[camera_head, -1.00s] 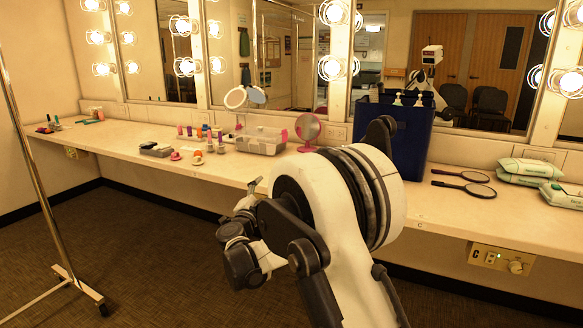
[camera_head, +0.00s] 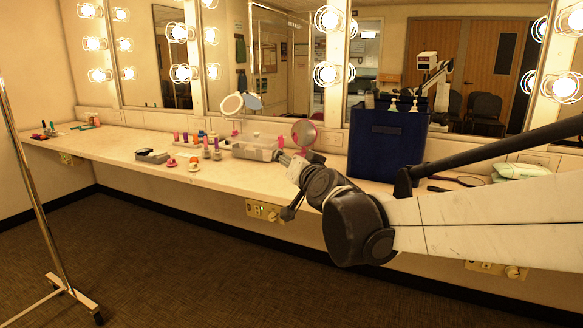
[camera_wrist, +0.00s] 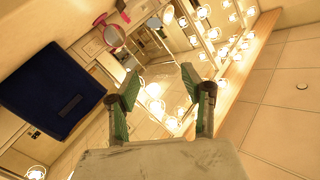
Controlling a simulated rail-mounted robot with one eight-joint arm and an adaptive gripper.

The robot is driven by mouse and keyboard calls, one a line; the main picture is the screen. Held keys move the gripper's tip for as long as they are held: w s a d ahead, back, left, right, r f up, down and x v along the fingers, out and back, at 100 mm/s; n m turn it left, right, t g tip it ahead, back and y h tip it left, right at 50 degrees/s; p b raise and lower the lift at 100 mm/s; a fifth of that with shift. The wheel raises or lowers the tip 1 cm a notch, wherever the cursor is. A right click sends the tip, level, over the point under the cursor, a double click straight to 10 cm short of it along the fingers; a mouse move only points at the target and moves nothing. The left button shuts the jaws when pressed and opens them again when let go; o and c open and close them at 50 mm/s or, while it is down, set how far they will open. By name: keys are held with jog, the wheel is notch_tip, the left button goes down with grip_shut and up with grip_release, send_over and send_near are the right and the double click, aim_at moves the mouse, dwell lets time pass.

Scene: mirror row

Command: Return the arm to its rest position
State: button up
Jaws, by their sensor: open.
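My gripper (camera_wrist: 160,85) is open and empty in the wrist view, its two green-padded fingers spread apart with nothing between them. In the head view my arm reaches in from the right, and its wrist end is in front of the counter (camera_head: 110,150), near the pink mirror and the blue bin. The gripper's fingers are hard to make out in the head view, as the wrist covers most of them.
A dark blue bin (camera_head: 388,142) stands on the counter, right of my wrist. A pink round mirror (camera_head: 304,133), a clear container (camera_head: 252,148) and several small bottles stand left of it. A metal rack (camera_head: 30,190) stands at left. The floor (camera_head: 190,260) between is clear.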

jog(key=s+d+f+n+g+h, duration=0.1)
jog(key=s+d+f+g+h, duration=0.15)
jog(key=s+d+f, duration=0.7)
jog(key=s+d+f+g+h, duration=0.1)
jog(key=s+d+f+g, duration=0.25)
jog(key=s, duration=1.05)
jog(key=s+d+f+n+g+h, duration=0.1)
jog(key=s+d+f+g+h, duration=0.15)
jog(key=s+d+f, duration=0.7)
notch_tip(320, 180, up, 21)
jog(key=s+a+p, duration=0.2)
jog(key=p, duration=1.5)
jog(key=shift+a+g+y, duration=0.3)
jog(key=shift+g, duration=0.15)
jog(key=shift+f, duration=0.1)
